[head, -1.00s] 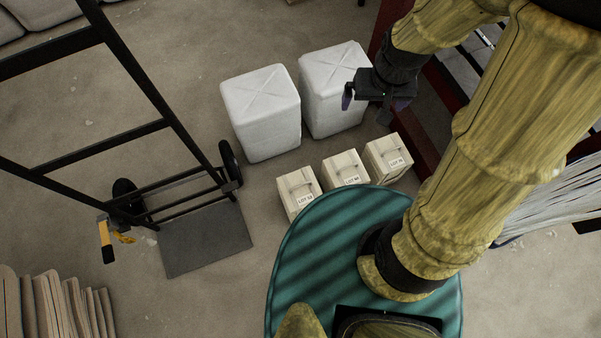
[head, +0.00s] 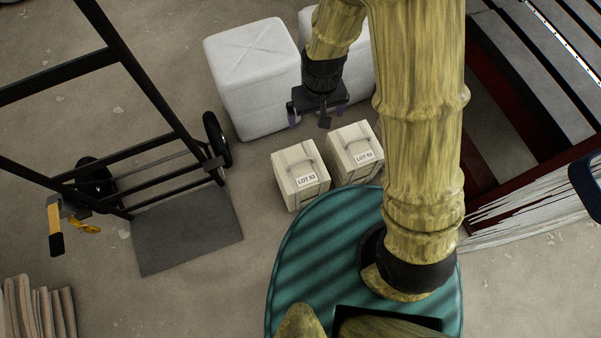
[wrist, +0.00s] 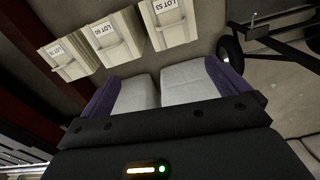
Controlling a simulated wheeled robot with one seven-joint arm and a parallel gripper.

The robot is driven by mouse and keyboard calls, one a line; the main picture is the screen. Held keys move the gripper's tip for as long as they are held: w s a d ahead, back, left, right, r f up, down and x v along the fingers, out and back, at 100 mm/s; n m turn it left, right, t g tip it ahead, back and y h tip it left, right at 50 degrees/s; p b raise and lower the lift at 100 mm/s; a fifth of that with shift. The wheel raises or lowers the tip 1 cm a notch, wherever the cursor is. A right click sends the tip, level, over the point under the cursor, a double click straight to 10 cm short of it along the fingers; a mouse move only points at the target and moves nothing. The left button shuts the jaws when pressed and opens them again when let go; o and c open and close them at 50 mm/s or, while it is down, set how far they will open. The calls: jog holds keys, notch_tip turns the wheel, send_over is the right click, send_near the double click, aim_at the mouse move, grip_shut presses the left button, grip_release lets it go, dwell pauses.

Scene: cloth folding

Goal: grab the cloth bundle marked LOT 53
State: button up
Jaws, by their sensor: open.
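The cloth bundle marked LOT 53 (head: 301,178) is a cream block with a strap and a white label, on the floor in front of my base. It shows at the top of the wrist view (wrist: 172,36). A similar bundle (head: 355,151), its label seeming to read LOT 60, stands to its right in the head view. My gripper (head: 319,112) is open and empty, above and beyond the bundles, near the white blocks. Its purple-sided fingers (wrist: 159,76) are spread wide in the wrist view. A third bundle (wrist: 66,60) shows there; my arm hides it in the head view.
Two white blocks (head: 255,85) stand behind the bundles. A black hand truck (head: 190,235) is to the left, its wheel near the blocks. A dark red frame (head: 485,150) is at the right. Bare floor lies between the hand truck and LOT 53.

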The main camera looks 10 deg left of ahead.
jog(key=n+b, duration=0.1)
jog(key=b, duration=0.4)
send_over(301, 161)
notch_tip(301, 161, down, 10)
jog(key=shift+f, duration=0.15)
notch_tip(301, 161, down, 12)
jog(key=b, duration=0.7)
jog(key=shift+d+b, duration=0.1)
jog(key=shift+b, duration=0.3)
jog(key=shift+f, duration=0.1)
notch_tip(301, 161, down, 5)
jog(key=b, duration=0.4)
jog(key=shift+f+b, duration=0.1)
jog(key=shift+b, duration=0.25)
